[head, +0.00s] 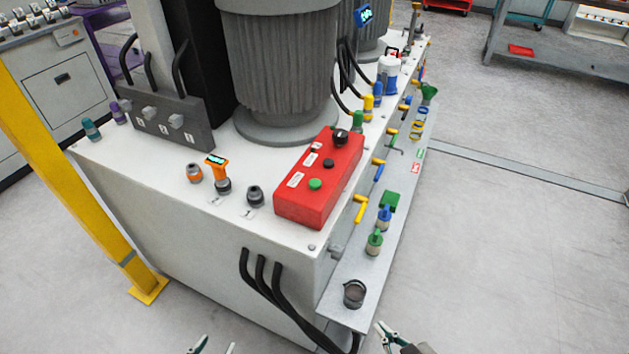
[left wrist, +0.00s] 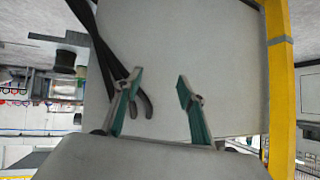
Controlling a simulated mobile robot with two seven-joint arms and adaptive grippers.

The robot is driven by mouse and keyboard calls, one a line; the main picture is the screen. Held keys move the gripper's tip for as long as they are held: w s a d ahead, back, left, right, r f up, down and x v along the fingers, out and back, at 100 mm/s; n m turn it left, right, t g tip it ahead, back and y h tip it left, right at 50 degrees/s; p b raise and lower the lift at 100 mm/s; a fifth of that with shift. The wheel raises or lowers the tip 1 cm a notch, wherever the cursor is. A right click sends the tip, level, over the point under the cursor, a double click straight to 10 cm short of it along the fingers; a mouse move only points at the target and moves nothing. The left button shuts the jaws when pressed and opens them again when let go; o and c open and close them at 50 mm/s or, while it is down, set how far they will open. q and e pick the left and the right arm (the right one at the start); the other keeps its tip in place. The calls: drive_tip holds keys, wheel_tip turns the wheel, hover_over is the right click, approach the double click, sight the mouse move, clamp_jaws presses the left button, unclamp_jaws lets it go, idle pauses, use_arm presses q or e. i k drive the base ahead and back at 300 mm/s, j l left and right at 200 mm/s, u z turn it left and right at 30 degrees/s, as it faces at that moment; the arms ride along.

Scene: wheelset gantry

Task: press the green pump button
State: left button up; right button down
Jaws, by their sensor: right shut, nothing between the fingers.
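The green pump button (head: 315,184) sits on the sloped top of a red control box (head: 318,200), on the near right corner of the white machine top. A black button and a black knob are on the same box. My left gripper (head: 212,347) shows only its tips at the bottom edge of the head view. In the left wrist view it (left wrist: 160,79) is open and empty, facing the machine's pale side. My right gripper (head: 382,328) is shut and empty at the bottom, right of the left one. Both grippers are apart from the button.
Black cables (head: 268,285) hang down the machine's near side; they also show near a left fingertip (left wrist: 115,62). A yellow post (head: 75,170) stands at left. A grey ledge (head: 345,318) with a dark cup runs along the right side. Floor at right is clear.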

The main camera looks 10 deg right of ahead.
sight(313, 183)
drive_tip(key=i+j+z, duration=0.2)
drive_tip(key=j+z, duration=0.15)
drive_tip(key=j, duration=0.35)
drive_tip(key=i+j+z, duration=0.1)
drive_tip(key=j+z, duration=0.3)
drive_tip(key=j, duration=0.3)
drive_tip(key=j+z, duration=0.35)
drive_tip(key=j, duration=0.4)
